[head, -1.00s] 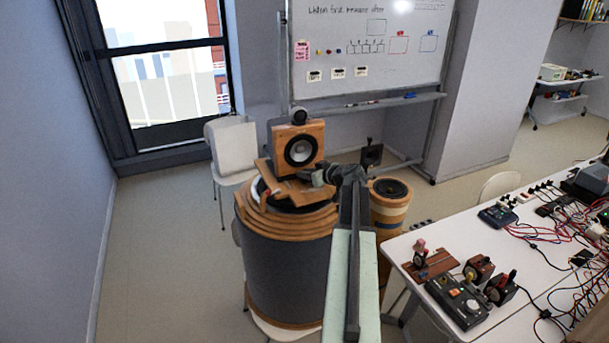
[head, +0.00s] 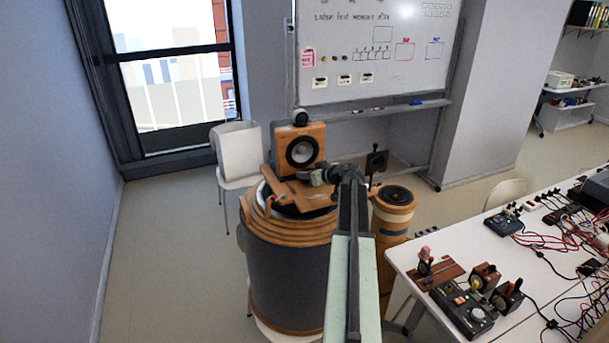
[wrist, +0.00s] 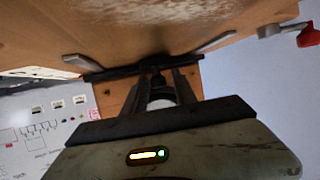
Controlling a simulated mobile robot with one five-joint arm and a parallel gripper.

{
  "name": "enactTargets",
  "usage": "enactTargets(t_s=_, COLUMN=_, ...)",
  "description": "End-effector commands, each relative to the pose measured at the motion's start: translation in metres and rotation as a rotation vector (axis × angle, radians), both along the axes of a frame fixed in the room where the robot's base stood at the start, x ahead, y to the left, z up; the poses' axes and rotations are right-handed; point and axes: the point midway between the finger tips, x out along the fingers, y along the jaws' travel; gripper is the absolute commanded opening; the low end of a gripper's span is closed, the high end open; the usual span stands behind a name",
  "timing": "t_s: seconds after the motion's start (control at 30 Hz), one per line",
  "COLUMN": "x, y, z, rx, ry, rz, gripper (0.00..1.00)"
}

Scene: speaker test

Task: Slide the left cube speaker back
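The left cube speaker (head: 299,146) is a wooden box with a round grey cone and a small dark ball on top. It stands upright at the back of a large dark drum with wooden rings (head: 290,262). My gripper (head: 318,177) is low in front of the speaker, just right of its cone. A tilted wooden board (head: 298,196) lies in front of it. In the wrist view my gripper (wrist: 152,52) has its fingers spread under a broad wooden surface (wrist: 150,25). Whether they touch the speaker cannot be told.
A narrower wooden drum (head: 393,215) stands at the right, with a small dark stand (head: 376,160) behind it. A white chair (head: 237,155) is at the left rear and a whiteboard (head: 370,60) behind. A cluttered white table (head: 440,235) is at the right. Floor is free at the left.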

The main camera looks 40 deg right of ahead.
Motion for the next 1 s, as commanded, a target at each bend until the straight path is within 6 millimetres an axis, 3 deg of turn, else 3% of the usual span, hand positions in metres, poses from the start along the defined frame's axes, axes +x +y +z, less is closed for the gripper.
enactTargets(t_s=0.27, x=-0.005, y=-0.001, z=0.003, rx=-0.001, ry=0.001, rz=-0.004, gripper=0.40)
enactTargets(t_s=0.7, x=-0.069, y=0.007, z=0.032, rx=-0.001, ry=-0.001, rz=-0.002, gripper=0.40)
enactTargets(t_s=1.0, x=-0.070, y=0.006, z=0.030, rx=-0.001, ry=-0.001, rz=0.000, gripper=0.40)
